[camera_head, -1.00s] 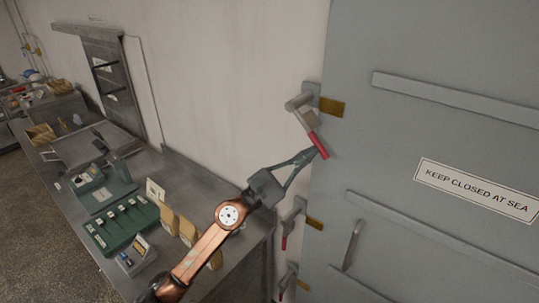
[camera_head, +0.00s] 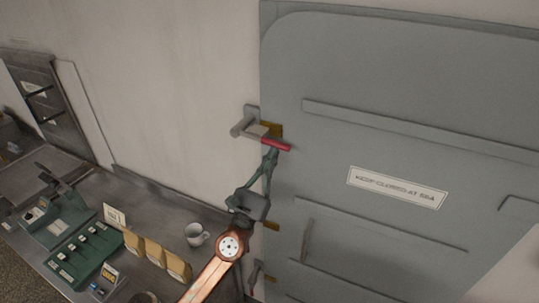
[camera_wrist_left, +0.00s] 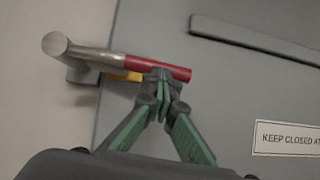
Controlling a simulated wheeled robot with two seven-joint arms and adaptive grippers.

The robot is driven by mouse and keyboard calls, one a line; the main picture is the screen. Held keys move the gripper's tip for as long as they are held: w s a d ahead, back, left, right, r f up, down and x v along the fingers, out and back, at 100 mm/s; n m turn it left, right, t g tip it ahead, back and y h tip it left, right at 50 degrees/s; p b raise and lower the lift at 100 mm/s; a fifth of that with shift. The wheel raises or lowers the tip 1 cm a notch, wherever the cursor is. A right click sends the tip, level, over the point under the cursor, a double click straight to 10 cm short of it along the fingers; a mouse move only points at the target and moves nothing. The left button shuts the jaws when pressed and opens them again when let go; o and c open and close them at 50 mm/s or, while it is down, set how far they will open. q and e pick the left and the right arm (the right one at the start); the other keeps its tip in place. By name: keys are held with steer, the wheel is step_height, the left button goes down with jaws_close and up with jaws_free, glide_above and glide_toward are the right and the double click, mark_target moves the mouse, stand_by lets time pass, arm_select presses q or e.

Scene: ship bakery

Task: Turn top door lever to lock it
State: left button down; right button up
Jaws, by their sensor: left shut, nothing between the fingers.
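The top door lever (camera_head: 252,131) has a grey metal pivot and arm and a red grip (camera_head: 276,145). It lies almost level, its red end pointing right across the edge of the grey door (camera_head: 400,120), in front of a brass plate (camera_head: 275,129). My left gripper (camera_head: 271,153) is shut and empty, its fingertips just under the red grip. In the left wrist view the closed fingertips (camera_wrist_left: 160,75) overlap the red grip (camera_wrist_left: 158,67); they appear to touch it from below. My right gripper is not in view.
Lower levers (camera_head: 255,272) and a door handle (camera_head: 308,241) are below. A steel counter (camera_head: 150,200) on the left holds a white mug (camera_head: 196,235), paper bags (camera_head: 153,252) and green equipment (camera_head: 85,254). The wall above it is clear.

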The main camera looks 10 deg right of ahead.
arm_select(q)
steer(key=shift+d+r, duration=0.1)
stand_by(0.5)
steer(key=w+d+f+b+v, duration=0.1)
steer(key=b+v, duration=0.4)
steer(key=v, duration=0.8)
steer(key=shift+f, duration=0.5)
steer(key=shift+w+a, duration=0.1)
